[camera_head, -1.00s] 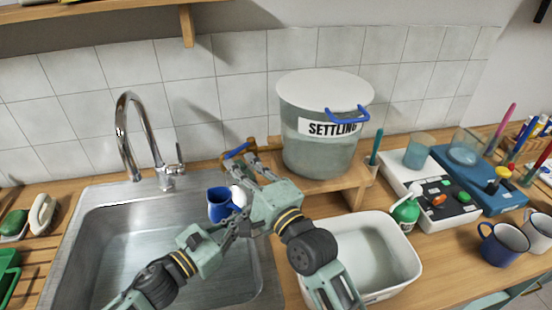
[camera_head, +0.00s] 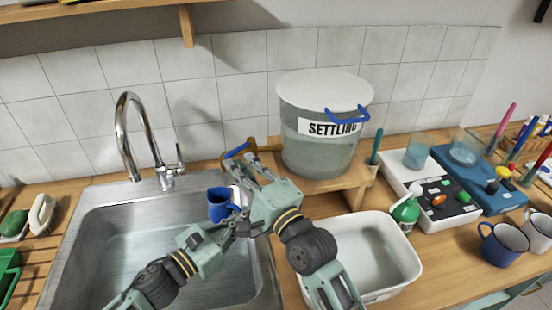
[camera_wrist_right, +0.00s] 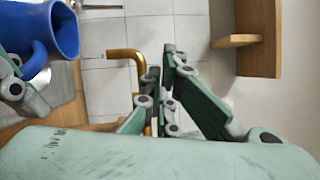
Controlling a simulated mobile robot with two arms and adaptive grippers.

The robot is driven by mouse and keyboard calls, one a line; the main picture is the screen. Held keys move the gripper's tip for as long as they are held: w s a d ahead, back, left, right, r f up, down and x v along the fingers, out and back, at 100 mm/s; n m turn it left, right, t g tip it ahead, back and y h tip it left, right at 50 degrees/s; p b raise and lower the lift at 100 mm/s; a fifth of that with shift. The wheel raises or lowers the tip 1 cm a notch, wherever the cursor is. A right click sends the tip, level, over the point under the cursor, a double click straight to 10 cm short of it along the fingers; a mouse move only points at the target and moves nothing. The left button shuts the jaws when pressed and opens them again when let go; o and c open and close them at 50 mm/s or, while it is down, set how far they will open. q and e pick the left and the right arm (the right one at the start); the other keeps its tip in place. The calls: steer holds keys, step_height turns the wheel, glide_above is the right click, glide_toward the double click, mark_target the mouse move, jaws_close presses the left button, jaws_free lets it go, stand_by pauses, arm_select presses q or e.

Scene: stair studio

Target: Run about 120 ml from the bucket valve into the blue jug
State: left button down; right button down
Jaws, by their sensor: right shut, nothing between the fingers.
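The grey bucket (camera_head: 318,150) marked SETTLING stands lidded on a wooden stand. Its valve (camera_head: 238,152), with a blue lever and brass fitting, sticks out to the left; the brass pipe (camera_wrist_right: 125,55) also shows in the right wrist view. The blue jug (camera_head: 219,206) is held above the sink, below the valve. My left gripper (camera_head: 236,220) is at the jug's handle side and appears shut on it. My right gripper (camera_head: 256,168) is shut and empty close to the valve. The jug (camera_wrist_right: 58,30) also shows at the wrist view's upper left. The jug's inside and water level are hidden.
The steel sink (camera_head: 100,215) with its tap (camera_head: 130,130) lies at left. A white tub (camera_head: 405,255) stands front right, beside my right arm. A green bottle (camera_head: 406,210), a white device (camera_head: 440,205) and enamel mugs (camera_head: 503,246) fill the right counter.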

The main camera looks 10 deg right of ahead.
steer(key=shift+s, duration=0.1)
stand_by(0.5)
arm_select(q)
steer(key=shift+r, duration=0.1)
steer(key=shift+w, duration=0.1)
steer(key=w+d, duration=0.2)
steer(key=w, duration=0.4)
steer(key=shift+w, duration=0.15)
arm_select(e)
steer(key=s+f, duration=0.1)
steer(key=s, duration=0.8)
steer(key=shift+s+a+f, duration=0.2)
steer(key=shift+s+a, duration=0.1)
steer(key=shift+a, duration=0.1)
steer(key=shift+s, duration=0.1)
stand_by(2.5)
